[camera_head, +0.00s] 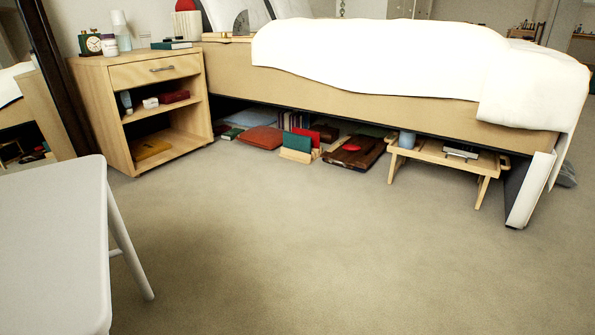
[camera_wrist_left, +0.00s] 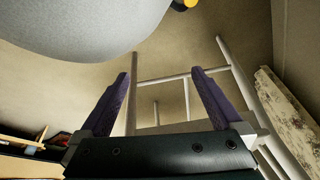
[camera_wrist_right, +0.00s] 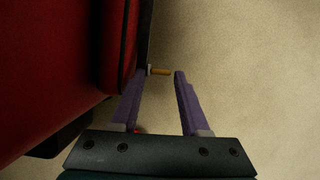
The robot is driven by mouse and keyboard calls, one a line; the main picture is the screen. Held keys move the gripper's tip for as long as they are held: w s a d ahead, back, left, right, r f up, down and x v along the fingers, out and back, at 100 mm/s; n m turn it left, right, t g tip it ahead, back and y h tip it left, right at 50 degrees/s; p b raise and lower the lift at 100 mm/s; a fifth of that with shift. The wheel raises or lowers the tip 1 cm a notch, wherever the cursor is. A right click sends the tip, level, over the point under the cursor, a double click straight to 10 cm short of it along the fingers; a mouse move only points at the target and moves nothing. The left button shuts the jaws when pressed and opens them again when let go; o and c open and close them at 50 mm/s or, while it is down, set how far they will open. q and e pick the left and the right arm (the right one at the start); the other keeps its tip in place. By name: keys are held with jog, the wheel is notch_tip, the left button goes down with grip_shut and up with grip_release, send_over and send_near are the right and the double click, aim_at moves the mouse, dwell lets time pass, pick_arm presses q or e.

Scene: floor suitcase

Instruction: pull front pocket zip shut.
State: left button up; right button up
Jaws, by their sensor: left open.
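In the right wrist view a red suitcase (camera_wrist_right: 45,65) fills the left side, with its raised front pocket (camera_wrist_right: 115,45) edged by a dark seam. A small tan tab (camera_wrist_right: 161,71) with a pale base, which looks like the zip pull, sticks out to the right from the pocket's dark edge. My right gripper (camera_wrist_right: 160,78) is open, its purple fingers on either side of the tab's line. I cannot tell whether they touch the tab. My left gripper (camera_wrist_left: 160,73) is open and empty, away from the suitcase. The head view shows neither gripper nor the suitcase.
A white chair (camera_head: 55,230) stands at the left front; pale chair legs (camera_wrist_left: 186,98) show beyond my left fingers. A wooden nightstand (camera_head: 120,72) and a bed (camera_head: 350,85) with things under it line the back. The carpet (camera_head: 330,250) in the middle is clear.

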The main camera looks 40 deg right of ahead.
jog(key=p+v, duration=0.7)
jog(key=v, duration=0.3)
jog(key=shift+p, duration=0.35)
